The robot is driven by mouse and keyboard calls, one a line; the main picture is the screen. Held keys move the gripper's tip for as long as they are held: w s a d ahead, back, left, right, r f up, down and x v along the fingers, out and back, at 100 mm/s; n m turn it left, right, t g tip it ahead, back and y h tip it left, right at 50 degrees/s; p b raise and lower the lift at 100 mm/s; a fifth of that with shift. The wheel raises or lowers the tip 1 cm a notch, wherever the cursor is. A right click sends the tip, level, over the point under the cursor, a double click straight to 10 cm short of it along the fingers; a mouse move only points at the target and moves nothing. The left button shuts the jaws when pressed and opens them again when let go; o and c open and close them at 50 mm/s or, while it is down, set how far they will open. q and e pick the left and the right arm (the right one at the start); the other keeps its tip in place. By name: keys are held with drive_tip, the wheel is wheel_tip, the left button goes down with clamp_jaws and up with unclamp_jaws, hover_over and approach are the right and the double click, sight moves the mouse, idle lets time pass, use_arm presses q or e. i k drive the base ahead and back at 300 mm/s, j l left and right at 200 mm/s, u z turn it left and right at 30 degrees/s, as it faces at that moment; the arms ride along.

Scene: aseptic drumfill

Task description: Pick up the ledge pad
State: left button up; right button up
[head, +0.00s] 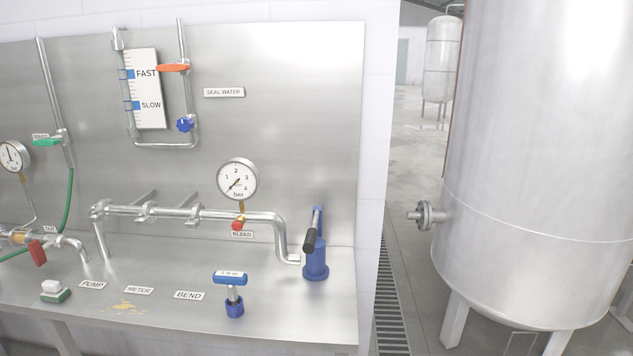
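A small dark green pad with a white upper part (54,291) sits at the left of the steel ledge (190,322), to the left of the PUMP label. It looks like the ledge pad, though no label names it. Neither of my grippers is in the head view, so nothing is seen touching the pad.
A red-handled valve (38,253) and pipe outlet stand just behind the pad. A yellowish spill (125,306) lies on the ledge. A blue T-handled tool (233,293) and a blue hand pump (315,258) stand farther right. A large steel tank (540,150) is at right.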

sight(53, 291)
drive_tip(key=u, duration=1.55)
